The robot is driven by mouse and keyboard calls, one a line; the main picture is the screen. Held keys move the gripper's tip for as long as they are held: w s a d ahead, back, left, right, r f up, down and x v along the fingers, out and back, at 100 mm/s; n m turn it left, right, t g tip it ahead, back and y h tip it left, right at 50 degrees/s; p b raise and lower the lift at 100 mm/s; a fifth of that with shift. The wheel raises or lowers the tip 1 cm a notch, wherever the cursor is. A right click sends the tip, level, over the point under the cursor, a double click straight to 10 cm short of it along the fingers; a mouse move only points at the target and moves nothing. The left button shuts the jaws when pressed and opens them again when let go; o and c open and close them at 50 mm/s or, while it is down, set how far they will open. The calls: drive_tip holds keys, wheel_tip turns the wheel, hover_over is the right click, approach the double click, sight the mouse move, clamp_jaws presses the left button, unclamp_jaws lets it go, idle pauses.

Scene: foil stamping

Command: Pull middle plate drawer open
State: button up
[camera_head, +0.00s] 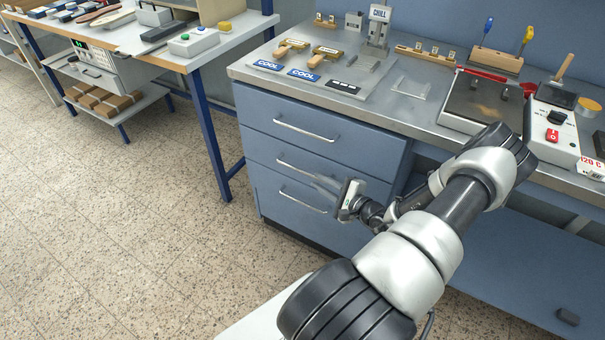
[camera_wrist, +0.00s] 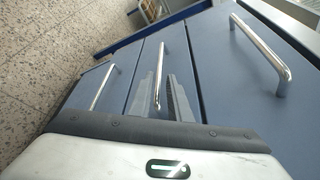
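The blue cabinet has three stacked drawers with silver bar handles. The middle drawer (camera_head: 260,153) is flush with the front. Its handle (camera_head: 291,167) runs towards my gripper (camera_head: 320,182) in the head view. In the wrist view the middle handle (camera_wrist: 162,62) shows at the centre, and my gripper (camera_wrist: 162,80) is open with one grey finger on each side of the handle's near end. I cannot tell whether the fingers touch the handle. Part of the middle drawer front (camera_wrist: 180,50) is hidden behind the fingers.
The top drawer handle (camera_head: 304,131) and bottom drawer handle (camera_head: 303,200) lie above and below; both drawers are shut. The steel worktop (camera_head: 400,110) above carries stamping tools and a hot plate (camera_head: 484,100). A second table (camera_head: 185,58) stands left. The speckled floor (camera_head: 120,210) before the drawers is clear.

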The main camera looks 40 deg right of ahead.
sight(306, 173)
drive_tip(key=b+x, duration=0.1)
drive_tip(key=x, duration=0.8)
drive_tip(key=shift+w+b, duration=0.1)
drive_tip(key=shift+b, duration=0.25)
clamp_jaws()
